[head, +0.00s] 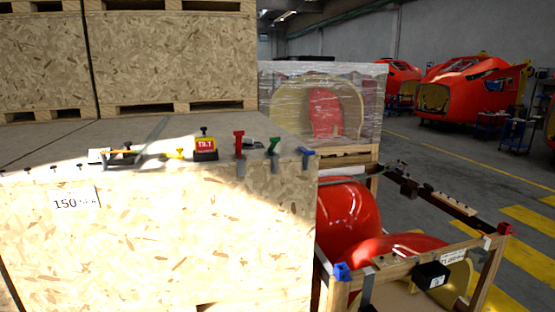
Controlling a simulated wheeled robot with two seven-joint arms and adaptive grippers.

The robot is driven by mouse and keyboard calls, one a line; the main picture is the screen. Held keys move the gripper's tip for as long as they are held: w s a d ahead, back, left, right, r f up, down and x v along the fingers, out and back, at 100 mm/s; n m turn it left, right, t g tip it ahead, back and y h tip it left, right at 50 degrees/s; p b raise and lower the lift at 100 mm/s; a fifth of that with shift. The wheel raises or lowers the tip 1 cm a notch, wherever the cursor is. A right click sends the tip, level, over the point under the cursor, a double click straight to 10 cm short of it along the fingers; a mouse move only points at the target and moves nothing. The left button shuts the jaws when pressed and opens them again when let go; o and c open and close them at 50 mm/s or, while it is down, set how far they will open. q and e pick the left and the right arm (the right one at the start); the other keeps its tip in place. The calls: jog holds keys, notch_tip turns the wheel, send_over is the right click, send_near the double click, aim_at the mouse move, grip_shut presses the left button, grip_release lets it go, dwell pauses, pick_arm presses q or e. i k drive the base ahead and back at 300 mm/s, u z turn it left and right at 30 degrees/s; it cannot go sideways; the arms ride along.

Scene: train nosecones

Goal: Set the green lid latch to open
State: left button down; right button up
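The green lid latch (272,146) is near the right end of the front top edge of a large chipboard crate (160,235). Its green handle stands up above the lid with a slight slant, over a grey metal part on the crate front. Whether the latch is open or closed is hard to tell at this size. A red latch (239,142) stands upright to its left. A blue latch (306,151) sits lower to its right, near the crate corner. Neither of my grippers is in the head view.
A red and yellow block marked T3.1 (205,148) and a yellow-handled clamp (125,153) sit on the lid. More crates (175,55) are stacked behind. A wooden frame (340,290) with red nosecones (347,215) stands at right. The floor aisle (440,175) beyond looks clear.

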aim_at(274, 141)
jog(key=z, duration=0.45)
jog(key=i, duration=0.45)
jog(key=z, duration=0.25)
